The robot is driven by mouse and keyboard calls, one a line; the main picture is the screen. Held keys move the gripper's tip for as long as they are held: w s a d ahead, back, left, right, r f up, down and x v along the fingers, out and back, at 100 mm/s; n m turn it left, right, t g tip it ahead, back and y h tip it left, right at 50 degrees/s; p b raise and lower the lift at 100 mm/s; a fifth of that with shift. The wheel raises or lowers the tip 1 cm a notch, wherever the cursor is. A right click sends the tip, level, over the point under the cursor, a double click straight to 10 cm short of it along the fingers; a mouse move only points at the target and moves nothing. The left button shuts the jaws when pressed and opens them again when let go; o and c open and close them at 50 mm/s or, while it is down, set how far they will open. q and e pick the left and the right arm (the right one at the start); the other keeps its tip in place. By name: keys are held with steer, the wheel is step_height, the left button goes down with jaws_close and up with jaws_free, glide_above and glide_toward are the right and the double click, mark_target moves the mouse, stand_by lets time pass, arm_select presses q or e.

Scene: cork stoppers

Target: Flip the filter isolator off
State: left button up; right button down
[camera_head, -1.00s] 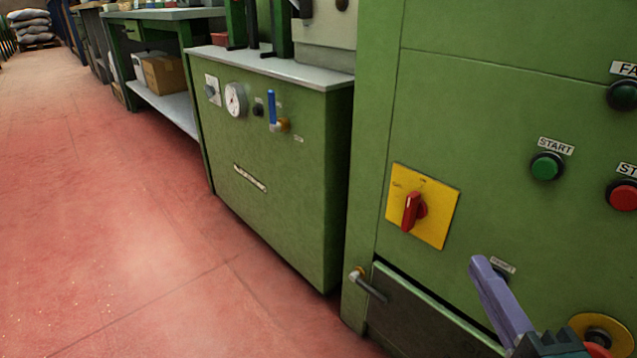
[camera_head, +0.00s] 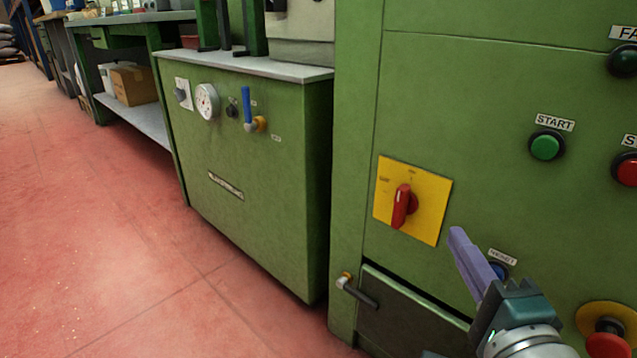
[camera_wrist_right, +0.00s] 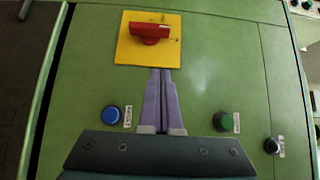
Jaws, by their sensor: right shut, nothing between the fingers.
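A yellow plate (camera_head: 431,208) with a red rotary handle (camera_head: 401,207) is on the front of the green cabinet. The handle stands nearly upright in the head view; the plate's small markings are too blurred to read. In the right wrist view the red handle (camera_wrist_right: 150,33) lies across the yellow plate (camera_wrist_right: 127,52). My right gripper (camera_head: 456,234), with purple fingers, is shut and empty, just right of the plate's lower right corner in the head view. In the wrist view its tips (camera_wrist_right: 161,72) are by the plate's edge; contact cannot be judged. My left gripper is out of view.
A green START button (camera_head: 545,146), a blue button (camera_head: 498,270) by my fingers and a red mushroom button (camera_head: 606,345) surround the gripper. A bar handle (camera_head: 357,291) sticks out below the plate. A lower green cabinet with a blue lever (camera_head: 246,104) stands left; red floor is clear.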

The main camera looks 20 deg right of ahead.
mark_target(410, 194)
steer(key=b+x, duration=0.1)
steer(key=x, duration=0.4)
steer(key=shift+w+f+b, duration=0.1)
steer(key=shift+w+b, duration=0.25)
steer(key=shift+w, duration=0.05)
steer(key=shift+w+a+b, duration=0.15)
steer(key=shift+w+a, duration=0.1)
steer(key=shift+w, duration=0.25)
steer(key=shift+w+a+b, duration=0.15)
steer(key=shift+w+a, duration=0.05)
steer(key=shift+w, duration=0.3)
steer(key=shift+w+a, duration=0.3)
steer(key=shift+w, duration=0.2)
